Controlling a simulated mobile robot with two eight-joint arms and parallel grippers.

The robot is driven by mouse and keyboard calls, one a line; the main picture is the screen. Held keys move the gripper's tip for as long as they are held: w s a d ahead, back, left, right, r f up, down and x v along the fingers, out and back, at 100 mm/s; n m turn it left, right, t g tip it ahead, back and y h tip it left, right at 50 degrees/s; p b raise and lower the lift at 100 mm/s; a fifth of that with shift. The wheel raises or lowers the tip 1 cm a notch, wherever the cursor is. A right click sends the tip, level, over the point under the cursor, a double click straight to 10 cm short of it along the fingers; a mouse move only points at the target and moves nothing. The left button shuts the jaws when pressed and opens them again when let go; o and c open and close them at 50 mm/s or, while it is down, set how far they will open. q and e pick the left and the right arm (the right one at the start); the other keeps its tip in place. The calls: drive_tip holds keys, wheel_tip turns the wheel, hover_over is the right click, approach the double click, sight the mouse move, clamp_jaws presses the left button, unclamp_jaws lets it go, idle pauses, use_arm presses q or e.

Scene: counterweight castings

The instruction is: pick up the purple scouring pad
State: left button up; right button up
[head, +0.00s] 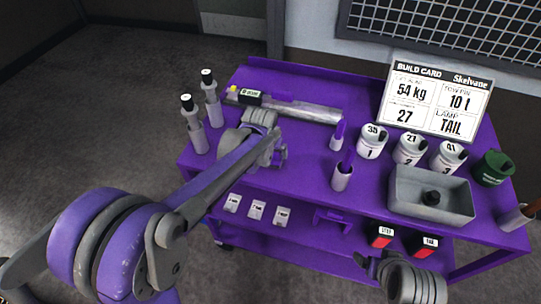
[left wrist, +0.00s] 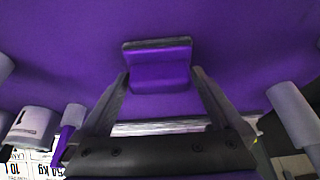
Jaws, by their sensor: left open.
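The purple scouring pad (left wrist: 160,68) shows in the left wrist view as a small purple block with a dark grey edge, on the purple cart top. It lies between the fingertips of my left gripper (left wrist: 162,82), one finger on each side. The gripper is open, and I cannot tell whether the fingers touch the pad. In the head view my left gripper (head: 279,155) is low over the front left of the cart top, and I cannot make out the pad there. My right gripper (head: 372,264) is at the cart's lower front; its fingers are too small to judge.
On the purple cart (head: 310,185), two bottles (head: 213,105) stand left and a metal bar (head: 300,110) lies behind. White numbered cups (head: 371,145), a grey tray (head: 410,208), a green pot (head: 492,168) and a build card (head: 435,95) fill the right. Two grey holders (head: 341,178) stand mid-cart.

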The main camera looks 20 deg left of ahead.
use_arm(q)
drive_tip(key=c, duration=1.3)
wheel_tip(320, 180, up, 10)
drive_tip(key=shift+r+p, duration=0.1)
drive_tip(key=shift+p, duration=0.2)
drive_tip(key=o, duration=0.8)
drive_tip(key=c, duration=0.4)
drive_tip(key=shift+c, duration=0.3)
